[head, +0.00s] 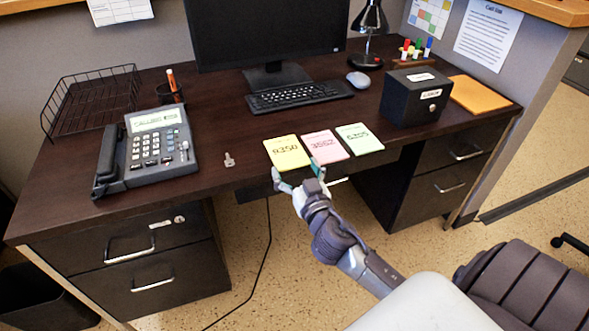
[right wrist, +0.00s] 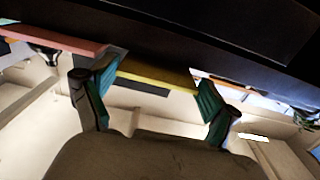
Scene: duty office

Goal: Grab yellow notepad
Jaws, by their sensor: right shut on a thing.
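The yellow notepad (head: 287,152) lies at the front edge of the dark desk, left of a pink notepad (head: 326,146) and a green notepad (head: 359,139). My right gripper (head: 299,177) is at the desk's front edge, at the near side of the yellow notepad. In the right wrist view, the yellow notepad (right wrist: 157,76) shows edge-on between the green-padded fingers of my right gripper (right wrist: 157,92), which is shut on it. The pink notepad (right wrist: 55,40) is close beside the left finger there. My left gripper is not in view.
A desk phone (head: 147,151) stands at the left, with a small key-like item (head: 229,160) between it and the notepads. A keyboard (head: 299,95), mouse (head: 358,80) and black lockbox (head: 416,97) are farther back. Drawers (head: 148,262) lie below the desktop.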

